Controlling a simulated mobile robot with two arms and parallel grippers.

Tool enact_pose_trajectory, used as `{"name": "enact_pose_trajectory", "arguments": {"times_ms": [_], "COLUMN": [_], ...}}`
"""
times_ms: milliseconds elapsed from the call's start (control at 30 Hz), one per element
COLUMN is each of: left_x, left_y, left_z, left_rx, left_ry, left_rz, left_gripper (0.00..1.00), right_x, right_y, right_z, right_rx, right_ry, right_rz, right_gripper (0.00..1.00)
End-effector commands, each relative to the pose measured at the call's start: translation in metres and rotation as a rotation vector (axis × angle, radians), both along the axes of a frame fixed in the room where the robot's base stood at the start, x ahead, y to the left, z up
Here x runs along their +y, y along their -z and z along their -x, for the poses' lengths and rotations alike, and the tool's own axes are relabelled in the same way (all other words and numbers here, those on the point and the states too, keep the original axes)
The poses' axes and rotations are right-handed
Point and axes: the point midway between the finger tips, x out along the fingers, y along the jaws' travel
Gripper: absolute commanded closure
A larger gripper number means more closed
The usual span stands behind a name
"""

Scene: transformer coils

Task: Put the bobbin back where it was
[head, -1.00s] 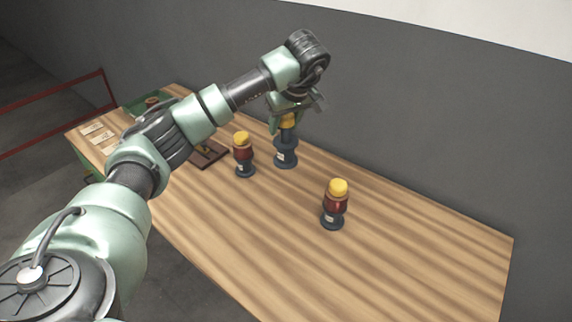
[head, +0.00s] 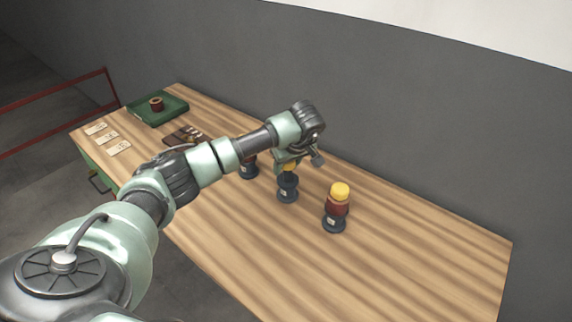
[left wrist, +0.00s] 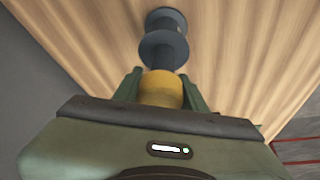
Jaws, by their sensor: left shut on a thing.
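My left gripper (head: 290,163) is shut on the yellow top of a dark blue flanged piece (head: 288,190) with a pale label, near the middle of the table. The left wrist view shows its yellow top (left wrist: 161,89) between the fingers and its dark blue flanges (left wrist: 163,48) beyond. No red winding shows on it. I cannot tell whether its base touches the table. A reddish-brown bobbin (head: 156,104) stands on a green tray (head: 172,112) at the far left. My right gripper is not in view.
A dark blue stand with a red winding and yellow top (head: 335,207) is to the right. A similar one (head: 249,168) is to the left, mostly behind my arm. A dark brown holder (head: 183,136) and several paper cards (head: 119,149) lie further left. The right tabletop is clear.

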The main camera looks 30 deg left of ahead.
Motion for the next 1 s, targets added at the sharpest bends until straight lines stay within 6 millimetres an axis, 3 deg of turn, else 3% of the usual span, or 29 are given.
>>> {"name": "enact_pose_trajectory", "arguments": {"times_ms": [167, 200, 267, 300, 700, 1000], "left_x": [0.000, 0.000, 0.000, 0.000, -0.002, -0.023], "left_y": [0.003, 0.004, 0.003, 0.003, -0.005, -0.058], "left_z": [0.000, 0.000, 0.000, 0.000, 0.000, 0.011], "left_rx": [-0.001, 0.000, 0.000, 0.000, -0.002, -0.006], "left_ry": [0.000, 0.001, 0.000, 0.000, 0.001, 0.002], "left_rz": [0.000, 0.000, 0.000, 0.000, 0.000, 0.000], "left_gripper": [1.00, 0.56, 0.39, 0.37, 0.37, 0.37], "right_x": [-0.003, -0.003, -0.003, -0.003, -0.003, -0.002], "right_y": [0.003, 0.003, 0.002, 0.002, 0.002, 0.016], "right_z": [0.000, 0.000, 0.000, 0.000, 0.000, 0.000], "right_rx": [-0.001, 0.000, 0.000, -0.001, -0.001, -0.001], "right_ry": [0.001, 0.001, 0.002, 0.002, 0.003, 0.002], "right_rz": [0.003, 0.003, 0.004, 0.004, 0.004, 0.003], "right_gripper": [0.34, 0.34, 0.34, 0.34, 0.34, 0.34]}}
